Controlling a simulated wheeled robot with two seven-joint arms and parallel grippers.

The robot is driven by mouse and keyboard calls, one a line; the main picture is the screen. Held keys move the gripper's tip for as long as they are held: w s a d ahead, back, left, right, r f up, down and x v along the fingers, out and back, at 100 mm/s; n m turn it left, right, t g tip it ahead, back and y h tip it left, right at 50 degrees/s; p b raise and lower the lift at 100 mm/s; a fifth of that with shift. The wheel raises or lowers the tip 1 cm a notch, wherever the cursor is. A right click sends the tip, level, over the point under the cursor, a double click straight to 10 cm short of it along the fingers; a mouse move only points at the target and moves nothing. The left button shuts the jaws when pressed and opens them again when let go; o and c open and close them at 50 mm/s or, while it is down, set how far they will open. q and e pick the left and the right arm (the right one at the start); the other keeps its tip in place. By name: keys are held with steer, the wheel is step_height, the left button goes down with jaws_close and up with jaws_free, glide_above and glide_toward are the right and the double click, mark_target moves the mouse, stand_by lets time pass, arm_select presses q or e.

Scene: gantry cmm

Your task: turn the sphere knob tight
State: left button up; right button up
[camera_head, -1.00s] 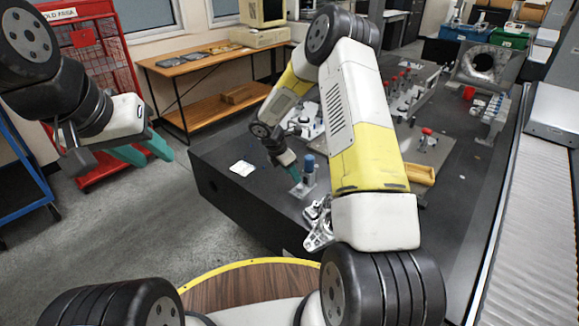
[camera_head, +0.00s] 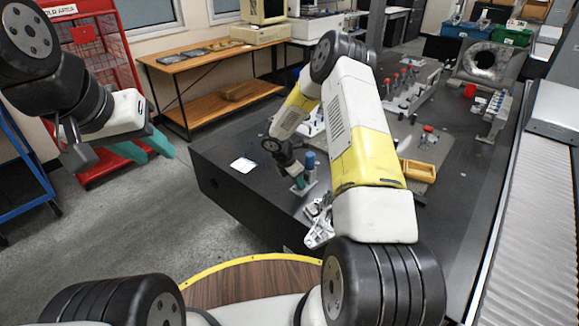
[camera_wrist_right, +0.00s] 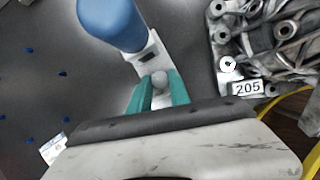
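The sphere knob (camera_wrist_right: 160,78) is a small grey ball in the right wrist view, on a light grey fixture (camera_wrist_right: 150,62) with a blue cylinder (camera_wrist_right: 112,22). The blue cylinder also shows in the head view (camera_head: 309,160). My right gripper (camera_wrist_right: 160,84) has its teal fingers on either side of the knob, with a narrow gap about as wide as the ball. Whether both fingers press on it I cannot tell. In the head view my right gripper (camera_head: 298,181) is low beside the fixture. My left gripper (camera_head: 148,146) is open and empty, over the floor at left.
A metal casting tagged 205 (camera_wrist_right: 265,35) lies close to the right of the gripper. A white card (camera_head: 243,165) lies left of the gripper.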

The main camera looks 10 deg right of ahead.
jaws_close()
steer(key=shift+m, duration=0.3)
steer(key=m, duration=0.1)
steer(key=m+g, duration=0.1)
steer(key=m, duration=0.1)
steer(key=shift+w+g, duration=0.25)
steer(key=shift+g, duration=0.05)
steer(key=shift+w+m+g, duration=0.1)
steer(key=shift+m+g, duration=0.4)
steer(key=shift+m, duration=0.85)
steer(key=shift+m+g, duration=0.5)
steer(key=shift+m, duration=0.85)
steer(key=o, duration=0.6)
jaws_free()
